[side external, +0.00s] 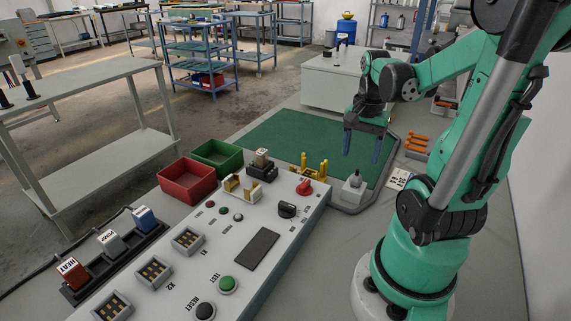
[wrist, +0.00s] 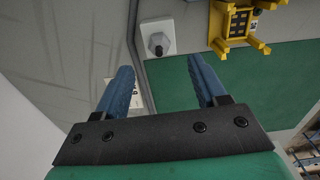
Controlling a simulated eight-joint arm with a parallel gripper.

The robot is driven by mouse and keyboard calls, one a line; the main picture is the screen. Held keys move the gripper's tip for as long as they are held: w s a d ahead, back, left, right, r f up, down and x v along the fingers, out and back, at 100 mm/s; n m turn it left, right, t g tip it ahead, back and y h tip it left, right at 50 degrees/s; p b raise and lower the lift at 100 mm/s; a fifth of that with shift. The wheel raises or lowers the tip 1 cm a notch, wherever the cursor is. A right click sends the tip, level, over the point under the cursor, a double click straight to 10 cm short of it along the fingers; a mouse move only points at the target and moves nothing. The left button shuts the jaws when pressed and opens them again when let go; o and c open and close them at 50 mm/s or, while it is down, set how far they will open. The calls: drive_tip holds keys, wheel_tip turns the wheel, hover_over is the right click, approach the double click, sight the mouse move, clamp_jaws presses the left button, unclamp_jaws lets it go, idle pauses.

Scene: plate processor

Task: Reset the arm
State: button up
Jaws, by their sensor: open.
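My gripper (side external: 364,146) hangs above the right part of the green mat (side external: 270,133) in the side external view, fingers pointing down. In the wrist view the two blue fingers of my gripper (wrist: 160,78) are spread apart with nothing between them. The green mat (wrist: 245,95) lies beyond the right finger there. A small grey block with a knob (side external: 354,187) stands at the mat's front right, and it shows beyond the fingertips in the wrist view (wrist: 157,40). A yellow fixture (side external: 311,171) stands at the mat's front edge; it is upper right in the wrist view (wrist: 240,27).
The control panel (side external: 257,245) carries a red knob (side external: 305,188), a green TEST button (side external: 228,284) and a dark RESET button (side external: 205,310). A red bin (side external: 188,184) and a green bin (side external: 217,155) stand beyond it. Orange-handled tools (side external: 417,143) lie right of the mat. Most of the mat is clear.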

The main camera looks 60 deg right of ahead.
drive_tip(key=w+a+n+t, duration=0.1)
drive_tip(key=w+a+n, duration=0.1)
drive_tip(key=a+n, duration=0.1)
drive_tip(key=w+a+r+n+t+h, duration=0.1)
drive_tip(key=w+a+n, duration=0.1)
drive_tip(key=w+n, duration=0.1)
drive_tip(key=w+a+r+n+t, duration=0.1)
drive_tip(key=w+a+n, duration=0.1)
drive_tip(key=w+a, duration=0.1)
drive_tip(key=shift+a+n+h, duration=0.3)
drive_tip(key=shift+n, duration=0.1)
drive_tip(key=w+a+r+n+t+y, duration=0.1)
drive_tip(key=w+a+r+n+t, duration=0.1)
drive_tip(key=a+n, duration=0.7)
drive_tip(key=shift+w+a+t+y, duration=0.3)
drive_tip(key=shift+w+a+t, duration=0.5)
drive_tip(key=shift+a+t, duration=0.4)
